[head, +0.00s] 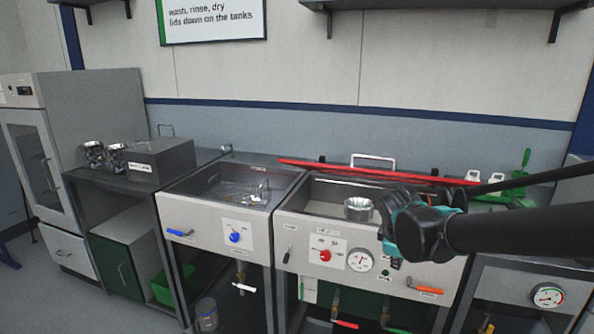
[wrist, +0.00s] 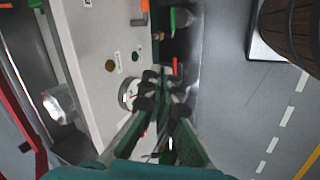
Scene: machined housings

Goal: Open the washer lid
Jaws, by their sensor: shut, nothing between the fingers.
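The washer (head: 300,228) is the middle tank, with a red knob (head: 325,255) and a round gauge (head: 360,260) on its front. Its lid (head: 310,165) has a red edge and a pale handle (head: 373,160). The lid appears raised at the back, seen nearly edge-on, and the tank mouth is uncovered. A shiny metal housing (head: 358,208) sits in the mouth. My gripper (wrist: 163,88) is shut and empty, in front of the washer's front panel near the gauge. In the head view, my wrist hides the right part of the tank.
A second tank (head: 230,190) with a blue knob stands at left. A grey box (head: 160,158) and metal housings (head: 95,152) are on the left bench. A green brush (head: 524,160) stands at the right. A barrel (wrist: 292,30) shows in the wrist view. Open floor lies in front.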

